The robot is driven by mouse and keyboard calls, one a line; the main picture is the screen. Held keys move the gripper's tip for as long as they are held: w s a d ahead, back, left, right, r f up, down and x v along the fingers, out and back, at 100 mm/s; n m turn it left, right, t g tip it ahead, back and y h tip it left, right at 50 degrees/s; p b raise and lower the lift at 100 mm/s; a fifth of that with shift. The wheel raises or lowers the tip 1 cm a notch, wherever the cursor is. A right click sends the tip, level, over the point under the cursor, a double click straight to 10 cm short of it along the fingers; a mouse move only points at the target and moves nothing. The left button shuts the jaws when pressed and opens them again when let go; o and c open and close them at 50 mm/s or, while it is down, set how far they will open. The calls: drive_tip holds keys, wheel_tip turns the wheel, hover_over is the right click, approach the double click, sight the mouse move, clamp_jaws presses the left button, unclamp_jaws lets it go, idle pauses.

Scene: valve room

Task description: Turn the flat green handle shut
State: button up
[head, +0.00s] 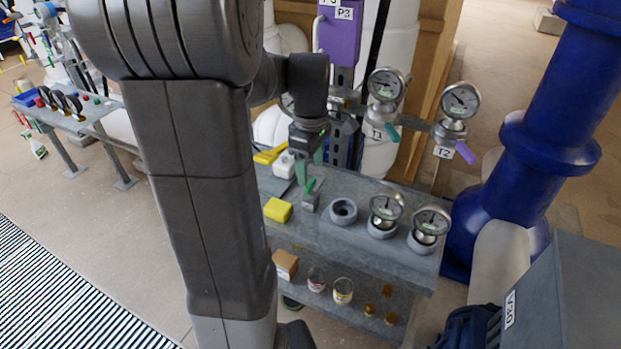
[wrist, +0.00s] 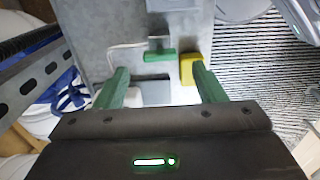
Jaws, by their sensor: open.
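A small flat green handle (head: 311,186) sits on a grey block (head: 310,203) on the grey bench, directly below my gripper (head: 309,170) in the head view. In the wrist view the green handle (wrist: 159,56) lies crosswise, ahead of and between the fingertips. My gripper (wrist: 161,80) is open, with its two green fingers apart and nothing between them. I see no contact with the handle. A teal lever (head: 393,134) on the gauge tagged T1 is a separate thing.
A yellow block (head: 278,210) lies left of the handle. A grey ring (head: 343,211) and two gauges stand to its right on the bench (head: 345,243). A purple post (head: 340,38) and T1 and T2 gauges rise behind. A large blue pipe (head: 545,115) stands right.

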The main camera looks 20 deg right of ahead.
sight(311, 183)
drive_tip(key=shift+f, duration=2.2)
drive_tip(key=shift+c, duration=0.2)
drive_tip(key=c, duration=0.9)
